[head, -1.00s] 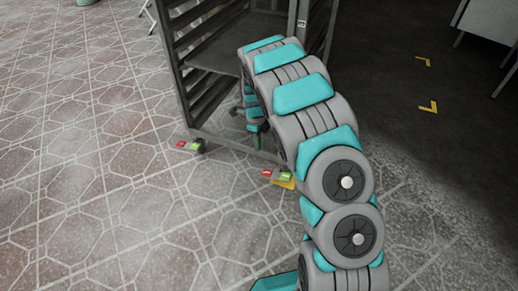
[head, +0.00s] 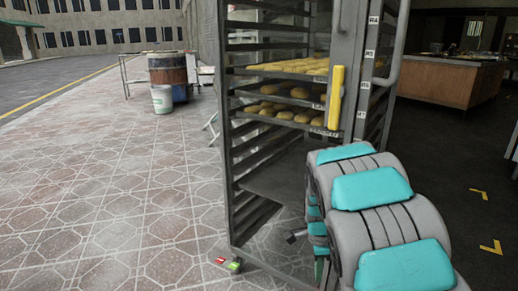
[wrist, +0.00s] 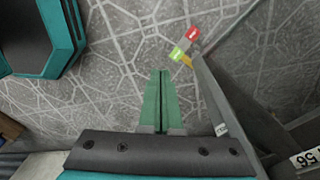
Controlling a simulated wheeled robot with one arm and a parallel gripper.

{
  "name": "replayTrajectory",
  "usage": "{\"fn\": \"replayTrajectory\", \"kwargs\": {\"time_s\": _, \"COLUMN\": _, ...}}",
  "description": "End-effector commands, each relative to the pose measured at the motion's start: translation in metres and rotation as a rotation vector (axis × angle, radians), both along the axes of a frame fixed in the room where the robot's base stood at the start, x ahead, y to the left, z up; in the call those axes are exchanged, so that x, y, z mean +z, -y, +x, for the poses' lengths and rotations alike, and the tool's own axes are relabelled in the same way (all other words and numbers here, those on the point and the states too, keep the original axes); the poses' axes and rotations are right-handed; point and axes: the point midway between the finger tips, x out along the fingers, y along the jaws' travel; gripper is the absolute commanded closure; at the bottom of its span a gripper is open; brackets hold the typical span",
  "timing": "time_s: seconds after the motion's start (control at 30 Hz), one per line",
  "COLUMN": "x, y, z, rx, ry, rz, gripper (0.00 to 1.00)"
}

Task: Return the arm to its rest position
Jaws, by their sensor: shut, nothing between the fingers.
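My gripper (wrist: 160,72) points down over the patterned paving in the wrist view. Its two green fingers lie together, shut and empty. In the head view, my grey and teal arm folds down in front of the tall metal rack (head: 243,165), at the lower right. There my arm's own links mostly hide the gripper. The rack's lower frame (wrist: 212,98) runs close to the right of the fingers in the wrist view, apart from them.
Trays hold several bread loaves (head: 300,91) in the rack. A yellow handle (head: 336,98) is on its front edge. A red and green caster pedal (head: 228,264) sits at its foot. A barrel (head: 168,70) and a white bucket (head: 162,99) stand farther back. Paving at left is clear.

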Motion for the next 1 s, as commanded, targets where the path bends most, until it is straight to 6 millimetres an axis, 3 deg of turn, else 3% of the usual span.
{"fn": "replayTrajectory", "kwargs": {"time_s": 0.03, "x": 0.021, "y": 0.001, "z": -0.016, "rx": 0.062, "ry": -0.006, "rz": 0.003, "gripper": 1.0}}
{"fn": "replayTrajectory", "kwargs": {"time_s": 0.1, "x": 0.04, "y": 0.002, "z": -0.037, "rx": 0.159, "ry": -0.018, "rz": 0.01, "gripper": 1.0}}
{"fn": "replayTrajectory", "kwargs": {"time_s": 0.43, "x": 0.114, "y": -0.001, "z": -0.143, "rx": 0.634, "ry": -0.069, "rz": 0.068, "gripper": 1.0}}
{"fn": "replayTrajectory", "kwargs": {"time_s": 0.77, "x": 0.158, "y": -0.012, "z": -0.256, "rx": 1.148, "ry": -0.104, "rz": 0.143, "gripper": 1.0}}
{"fn": "replayTrajectory", "kwargs": {"time_s": 1.0, "x": 0.17, "y": -0.018, "z": -0.323, "rx": 1.477, "ry": -0.122, "rz": 0.193, "gripper": 1.0}}
